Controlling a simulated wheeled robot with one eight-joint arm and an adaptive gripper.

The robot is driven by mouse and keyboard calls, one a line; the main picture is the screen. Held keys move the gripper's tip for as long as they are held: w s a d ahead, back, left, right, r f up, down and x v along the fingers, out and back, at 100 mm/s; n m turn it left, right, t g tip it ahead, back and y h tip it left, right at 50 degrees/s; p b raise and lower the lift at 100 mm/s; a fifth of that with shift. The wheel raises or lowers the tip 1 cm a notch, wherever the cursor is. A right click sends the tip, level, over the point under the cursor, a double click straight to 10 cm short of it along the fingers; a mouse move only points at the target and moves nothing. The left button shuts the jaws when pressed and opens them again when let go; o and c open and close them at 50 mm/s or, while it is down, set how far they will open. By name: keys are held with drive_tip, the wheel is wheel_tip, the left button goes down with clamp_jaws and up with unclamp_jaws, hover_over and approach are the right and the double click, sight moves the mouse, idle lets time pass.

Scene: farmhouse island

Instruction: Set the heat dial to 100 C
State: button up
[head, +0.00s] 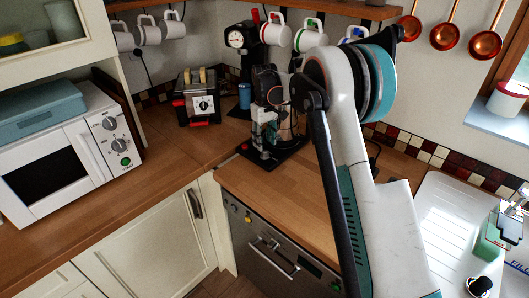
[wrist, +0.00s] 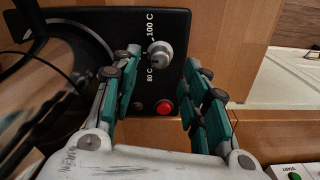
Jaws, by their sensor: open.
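The heat dial (wrist: 159,55) is a small grey knob on a black base plate (wrist: 95,18) in the wrist view. White labels "100 C" (wrist: 150,23) and "80 C" (wrist: 150,75) stand beside it. The direction of its pointer is too small to read surely. A red button (wrist: 165,107) sits below the dial. My gripper (wrist: 161,62) is open, with one teal-padded finger on each side of the dial; I cannot tell whether either touches it. In the head view my gripper (head: 264,128) is over the same black base (head: 268,163), hiding much of the appliance.
A toaster (head: 202,105) with its own dial stands left of the appliance, near a blue cup (head: 244,95). A microwave (head: 65,155) is far left. Mugs (head: 276,32) hang above. The wooden counter (head: 290,200) in front is clear; a sink drainer (head: 445,225) lies right.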

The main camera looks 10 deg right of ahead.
sight(265, 150)
wheel_tip(265, 150, down, 5)
drive_tip(key=shift+r+b, duration=0.1)
drive_tip(key=shift+b, duration=0.35)
clamp_jaws()
